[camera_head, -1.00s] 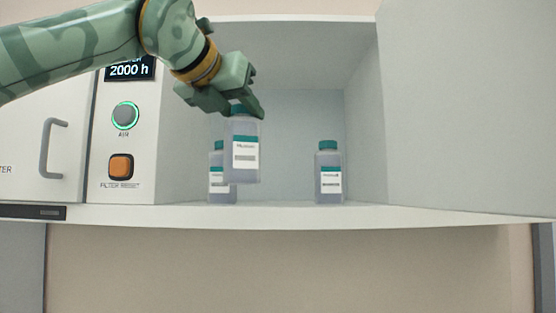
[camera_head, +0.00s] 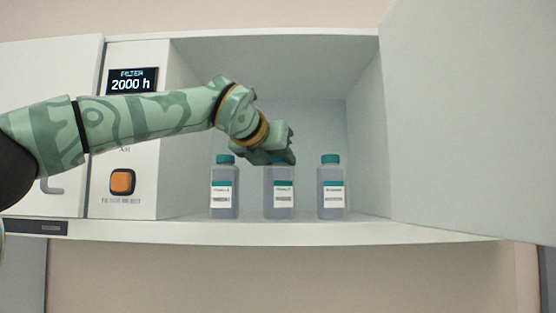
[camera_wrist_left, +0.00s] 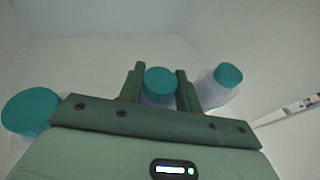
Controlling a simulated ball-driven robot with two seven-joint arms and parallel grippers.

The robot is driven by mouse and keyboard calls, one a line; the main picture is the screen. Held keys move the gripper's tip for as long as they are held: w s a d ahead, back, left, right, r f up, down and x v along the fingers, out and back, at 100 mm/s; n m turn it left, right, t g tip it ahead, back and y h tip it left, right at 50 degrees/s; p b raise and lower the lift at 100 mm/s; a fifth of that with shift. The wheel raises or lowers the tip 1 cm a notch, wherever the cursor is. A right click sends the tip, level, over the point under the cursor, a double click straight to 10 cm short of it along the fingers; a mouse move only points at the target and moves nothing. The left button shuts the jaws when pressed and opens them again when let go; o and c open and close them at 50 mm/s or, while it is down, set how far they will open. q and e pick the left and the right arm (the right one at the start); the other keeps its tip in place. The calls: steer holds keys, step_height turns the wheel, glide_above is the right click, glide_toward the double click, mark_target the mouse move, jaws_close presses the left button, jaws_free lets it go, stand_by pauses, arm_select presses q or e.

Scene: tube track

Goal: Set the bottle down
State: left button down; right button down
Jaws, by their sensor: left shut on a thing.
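My left gripper (camera_head: 279,158) points down inside the cabinet and is shut on a bottle (camera_head: 279,196) with a white label. Its teal cap (camera_wrist_left: 160,80) sits between the two fingers in the left wrist view. The held bottle is upright, between a left bottle (camera_head: 223,190) and a right bottle (camera_head: 331,190), with gaps on both sides. Its base is level with theirs at the shelf (camera_head: 300,231); I cannot tell for sure that it bears on the shelf. My right gripper is not in view.
The cabinet's open door (camera_head: 460,130) stands at the right. In the left wrist view the neighbouring caps (camera_wrist_left: 30,110) and (camera_wrist_left: 228,74) flank the gripper.

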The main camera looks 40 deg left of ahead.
arm_select(q)
steer(key=shift+f, duration=0.1)
steer(key=c, duration=1)
jaws_free()
steer(key=shift+o, duration=0.2)
steer(key=b+v, duration=0.1)
steer(key=v, duration=1.1)
steer(key=shift+r, duration=0.25)
steer(key=shift+d, duration=0.1)
